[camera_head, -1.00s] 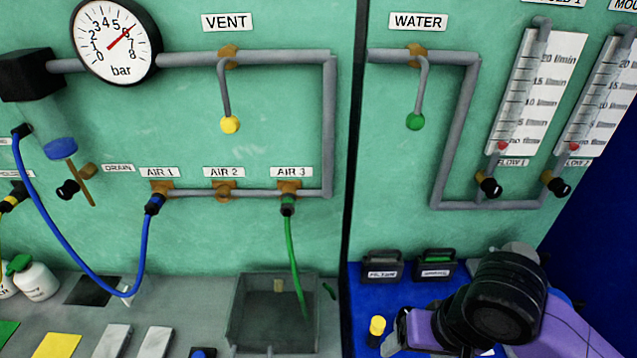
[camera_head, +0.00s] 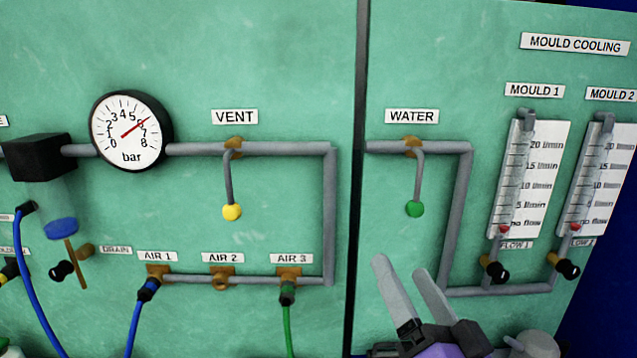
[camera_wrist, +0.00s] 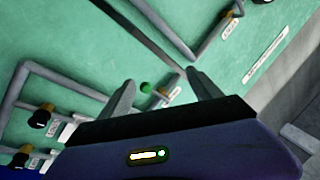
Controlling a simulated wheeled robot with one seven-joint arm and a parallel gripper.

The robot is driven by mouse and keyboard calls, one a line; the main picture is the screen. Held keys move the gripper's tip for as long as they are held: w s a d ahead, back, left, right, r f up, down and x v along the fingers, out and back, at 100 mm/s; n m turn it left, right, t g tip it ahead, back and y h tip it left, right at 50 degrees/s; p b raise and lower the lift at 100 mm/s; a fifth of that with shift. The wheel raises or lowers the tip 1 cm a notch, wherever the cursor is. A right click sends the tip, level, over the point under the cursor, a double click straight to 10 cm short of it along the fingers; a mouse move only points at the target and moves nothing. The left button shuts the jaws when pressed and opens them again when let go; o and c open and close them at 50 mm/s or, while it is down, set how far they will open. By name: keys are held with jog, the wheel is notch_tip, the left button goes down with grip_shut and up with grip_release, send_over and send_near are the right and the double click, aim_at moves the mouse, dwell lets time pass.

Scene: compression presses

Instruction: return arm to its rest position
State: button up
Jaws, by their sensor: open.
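My gripper (camera_head: 414,292) is at the lower right of the head view, its two grey fingers apart and pointing up, with nothing between them. It is in front of the green panel, below the WATER valve lever with the green knob (camera_head: 415,209) and left of the flow meters. The wrist view also shows my gripper (camera_wrist: 158,88) open and empty, with the green knob (camera_wrist: 146,88) seen beyond, between the fingers. My arm behind the gripper is mostly out of the head view.
The pipe (camera_head: 459,220) runs close to the right of my gripper. FLOW 1 (camera_head: 494,268) and FLOW 2 (camera_head: 564,265) knobs stick out farther right. The VENT lever (camera_head: 231,211), gauge (camera_head: 131,130), blue hose (camera_head: 134,325) and green hose (camera_head: 288,325) are on the left.

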jog(key=s+d+f+m+h, duration=0.2)
jog(key=s+d+f+h, duration=0.2)
jog(key=s+f, duration=0.25)
jog(key=s+d+f+m+h, duration=0.1)
jog(key=s+d+f+h, duration=0.2)
jog(key=s+f+h, duration=0.3)
jog(key=s+f+n+g+y, duration=0.1)
jog(key=s+f, duration=0.3)
jog(key=s, duration=0.4)
jog(key=s+f+n+g+y+b, duration=0.1)
jog(key=s+f+n+g+y, duration=0.1)
jog(key=s+f, duration=0.3)
jog(key=s+d+f+n+g+y+b, duration=0.1)
jog(key=s+f+n, duration=0.3)
jog(key=s, duration=0.6)
jog(key=shift+s+f+g+y, duration=0.3)
jog(key=shift+s+g+y, duration=0.1)
jog(key=shift+g, duration=0.5)
jog(key=shift+w, duration=0.1)
jog(key=shift+c, duration=0.2)
